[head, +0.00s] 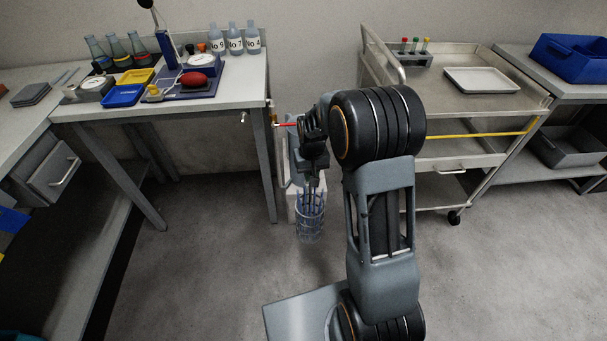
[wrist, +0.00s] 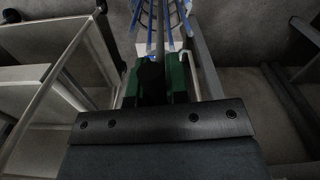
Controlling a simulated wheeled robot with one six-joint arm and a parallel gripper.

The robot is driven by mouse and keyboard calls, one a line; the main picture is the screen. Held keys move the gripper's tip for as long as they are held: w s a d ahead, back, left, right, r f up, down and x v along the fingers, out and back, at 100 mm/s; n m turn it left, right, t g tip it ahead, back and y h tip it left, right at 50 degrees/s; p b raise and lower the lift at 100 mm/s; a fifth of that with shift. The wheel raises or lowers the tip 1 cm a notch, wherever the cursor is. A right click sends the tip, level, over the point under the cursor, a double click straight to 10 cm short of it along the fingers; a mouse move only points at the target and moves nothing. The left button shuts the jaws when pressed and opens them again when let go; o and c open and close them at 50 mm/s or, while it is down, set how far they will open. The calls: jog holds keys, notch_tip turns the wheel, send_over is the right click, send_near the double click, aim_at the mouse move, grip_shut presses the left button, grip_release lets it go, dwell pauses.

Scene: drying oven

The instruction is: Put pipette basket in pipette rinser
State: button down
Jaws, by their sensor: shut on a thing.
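The pipette basket (head: 309,222) is a blue-grey wire cage with thin upright rods inside. It hangs roughly upright below my gripper (head: 312,188), above the floor. My gripper is shut on the basket's thin handle. In the wrist view the green-padded fingers of my gripper (wrist: 160,80) close around the handle, and blue basket bars (wrist: 160,15) show at the top edge. A pale upright object (head: 291,208) stands behind the basket and gripper, between the table and the cart. It may be the pipette rinser, but it is mostly hidden and I cannot see its opening.
A white-topped table (head: 232,95) with bottles, flasks and trays stands at left. A steel cart (head: 470,103) with a white tray (head: 481,80) stands at right. A red-handled part (head: 288,125) juts out beside the table. The floor in front is clear.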

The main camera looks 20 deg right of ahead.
jog(key=w+d+r+m+p, duration=0.1)
jog(key=w+d+r+m, duration=0.15)
jog(key=r, duration=0.55)
jog(key=w+d+r+m+p, duration=0.1)
jog(key=w+d+r+m, duration=0.2)
jog(key=r, duration=0.5)
jog(key=w+d+r+m+p, duration=0.1)
jog(key=d+r+m+p, duration=0.15)
jog(key=r+m, duration=0.4)
jog(key=s+r+m, duration=0.3)
jog(key=r+m, duration=0.4)
jog(key=r, duration=0.1)
jog(key=shift+s+r+b, duration=0.2)
jog(key=shift+r+b, duration=0.15)
jog(key=shift+b, duration=0.05)
jog(key=shift+m, duration=0.3)
